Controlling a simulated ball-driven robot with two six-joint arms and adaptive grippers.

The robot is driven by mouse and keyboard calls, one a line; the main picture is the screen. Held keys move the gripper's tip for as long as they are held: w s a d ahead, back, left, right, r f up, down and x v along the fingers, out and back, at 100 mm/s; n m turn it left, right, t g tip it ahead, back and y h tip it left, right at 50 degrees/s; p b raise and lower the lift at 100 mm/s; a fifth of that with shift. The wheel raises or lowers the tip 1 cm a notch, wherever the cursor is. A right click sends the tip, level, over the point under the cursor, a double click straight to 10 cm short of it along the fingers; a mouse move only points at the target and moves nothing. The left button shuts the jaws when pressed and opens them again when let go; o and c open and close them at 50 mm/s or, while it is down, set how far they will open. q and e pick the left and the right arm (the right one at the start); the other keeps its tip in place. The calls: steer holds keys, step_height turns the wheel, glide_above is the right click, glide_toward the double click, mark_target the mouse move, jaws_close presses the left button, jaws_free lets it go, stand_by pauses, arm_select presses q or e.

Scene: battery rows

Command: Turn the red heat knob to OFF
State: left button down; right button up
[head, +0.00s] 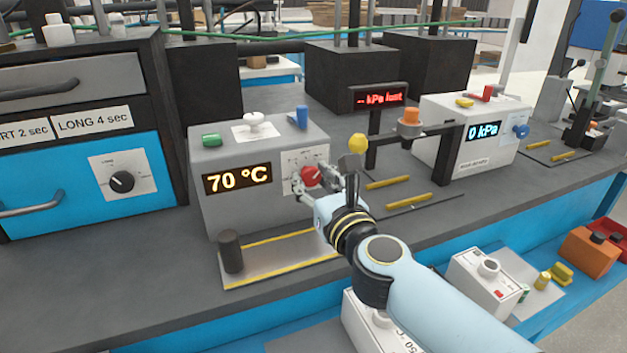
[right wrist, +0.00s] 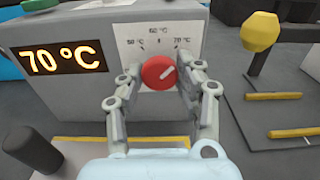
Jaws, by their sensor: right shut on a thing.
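The red heat knob (head: 313,175) is on the front of a grey box (head: 228,148) whose display (head: 238,179) reads 70 °C. The lower part of the dial is partly hidden by the fingers. My left gripper is not in view.
A yellow-edged plate (head: 270,258) with a dark post (head: 231,252) lies in front of the box. A yellow knob on a stand (head: 358,144) and yellow bars (head: 409,202) are to the right. A second device (head: 450,135) shows 0 kPa.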

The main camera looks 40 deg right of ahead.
steer(key=c, duration=0.3)
